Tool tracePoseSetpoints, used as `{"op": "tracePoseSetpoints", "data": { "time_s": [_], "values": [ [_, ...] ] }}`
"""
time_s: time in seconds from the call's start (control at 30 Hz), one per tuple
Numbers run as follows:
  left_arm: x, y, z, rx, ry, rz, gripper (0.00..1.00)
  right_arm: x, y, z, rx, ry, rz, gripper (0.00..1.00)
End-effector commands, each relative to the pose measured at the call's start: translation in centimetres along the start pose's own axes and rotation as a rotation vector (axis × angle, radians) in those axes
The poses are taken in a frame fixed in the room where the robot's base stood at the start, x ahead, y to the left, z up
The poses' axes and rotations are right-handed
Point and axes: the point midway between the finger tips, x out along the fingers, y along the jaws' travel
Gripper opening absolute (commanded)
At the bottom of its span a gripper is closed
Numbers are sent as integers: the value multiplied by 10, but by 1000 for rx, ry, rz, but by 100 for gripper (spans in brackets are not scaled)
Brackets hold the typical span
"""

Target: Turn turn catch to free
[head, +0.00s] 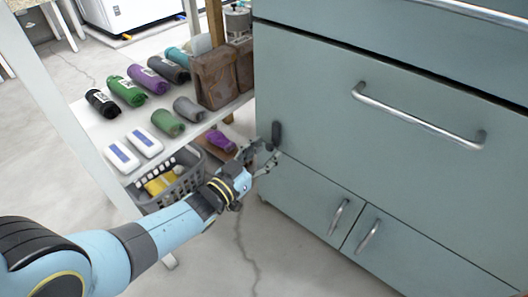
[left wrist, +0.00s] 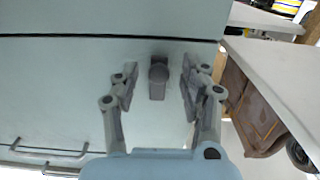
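The turn catch (head: 276,134) is a small dark grey upright piece near the left edge of the grey-green cabinet's front (head: 340,150). In the left wrist view the catch (left wrist: 158,78) sits between the two fingers, with a gap on each side. My left gripper (head: 264,154) is open at the cabinet front, just by the lower part of the catch. In the left wrist view its fingers (left wrist: 158,88) are apart and hold nothing. My right gripper is not in view.
A large drawer handle (head: 420,120) and two small door handles (head: 340,216) stick out from the cabinet. A white shelf (head: 140,125) with rolled bags and boxes stands to the left. A grey basket (head: 180,175) sits below it. Floor in front is clear.

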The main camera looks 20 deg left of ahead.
Motion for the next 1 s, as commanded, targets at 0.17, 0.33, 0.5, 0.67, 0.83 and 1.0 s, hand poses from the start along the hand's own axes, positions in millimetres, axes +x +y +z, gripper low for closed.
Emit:
{"op": "tracePoseSetpoints", "data": {
  "time_s": [0.17,0.33,0.5,0.67,0.83,1.0],
  "values": [
    [0,0,-1,0,2,1,44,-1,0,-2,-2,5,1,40],
    [-15,0,1,0,-1,0,44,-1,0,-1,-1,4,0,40],
    [-52,1,1,1,-2,1,44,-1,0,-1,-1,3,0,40],
    [-87,0,1,0,-1,0,44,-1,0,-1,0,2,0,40],
    [-111,0,1,1,-1,0,44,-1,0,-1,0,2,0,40],
    [-120,0,0,0,1,0,44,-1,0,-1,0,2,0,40]
  ]
}}
